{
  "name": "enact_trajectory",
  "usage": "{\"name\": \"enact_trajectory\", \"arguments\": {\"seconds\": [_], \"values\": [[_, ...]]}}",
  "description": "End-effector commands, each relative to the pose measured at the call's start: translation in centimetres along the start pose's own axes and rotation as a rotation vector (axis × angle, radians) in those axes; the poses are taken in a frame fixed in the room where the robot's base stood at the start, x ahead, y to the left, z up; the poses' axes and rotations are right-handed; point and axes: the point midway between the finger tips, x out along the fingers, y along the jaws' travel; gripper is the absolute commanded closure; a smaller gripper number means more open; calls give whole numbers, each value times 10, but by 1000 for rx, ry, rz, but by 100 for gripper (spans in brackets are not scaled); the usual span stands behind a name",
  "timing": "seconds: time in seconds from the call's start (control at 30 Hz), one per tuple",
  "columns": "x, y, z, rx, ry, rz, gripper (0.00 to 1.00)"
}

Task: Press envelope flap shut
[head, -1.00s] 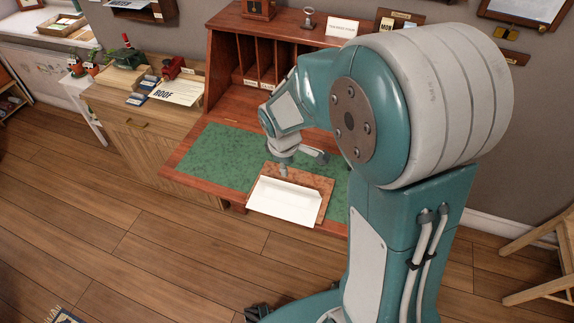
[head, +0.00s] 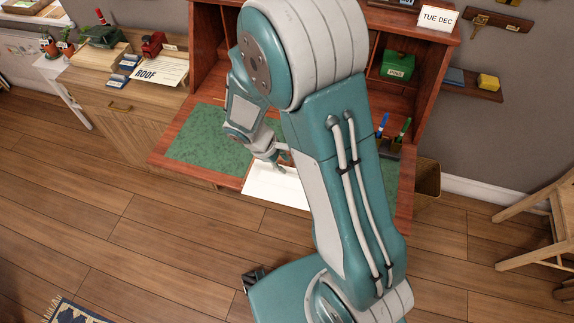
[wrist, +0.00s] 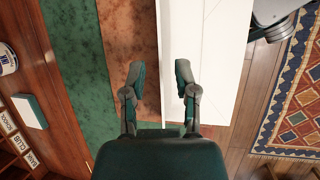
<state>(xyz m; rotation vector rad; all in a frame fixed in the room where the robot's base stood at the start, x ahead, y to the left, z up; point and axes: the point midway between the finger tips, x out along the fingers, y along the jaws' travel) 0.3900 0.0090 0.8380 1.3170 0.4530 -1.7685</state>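The white envelope (head: 272,190) lies at the front edge of the desk, partly hidden behind my arm in the head view. In the wrist view the envelope (wrist: 225,75) fills the right of centre, with crease lines on it; I cannot tell how far the flap is raised. My gripper (head: 279,166) points down at the envelope's back edge. In the wrist view my gripper (wrist: 160,72) is open with nothing between its fingers. One fingertip is over the brown pad (wrist: 130,35), the other over the envelope's near strip. Contact cannot be told.
The green desk mat (head: 208,146) is clear on the left. A bookcase hutch (head: 208,60) stands behind, with pens (head: 403,128) at its right. A side cabinet (head: 140,125) with papers is at left. A patterned rug (wrist: 292,95) lies on the floor.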

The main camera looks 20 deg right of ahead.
Motion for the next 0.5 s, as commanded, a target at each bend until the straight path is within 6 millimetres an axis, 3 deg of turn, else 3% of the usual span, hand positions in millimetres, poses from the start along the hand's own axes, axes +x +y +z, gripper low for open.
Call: {"name": "enact_trajectory", "arguments": {"seconds": [0.2,0.5], "values": [[26,0,1,-1,-1,-1,61],[29,0,0,0,1,0,61]]}}
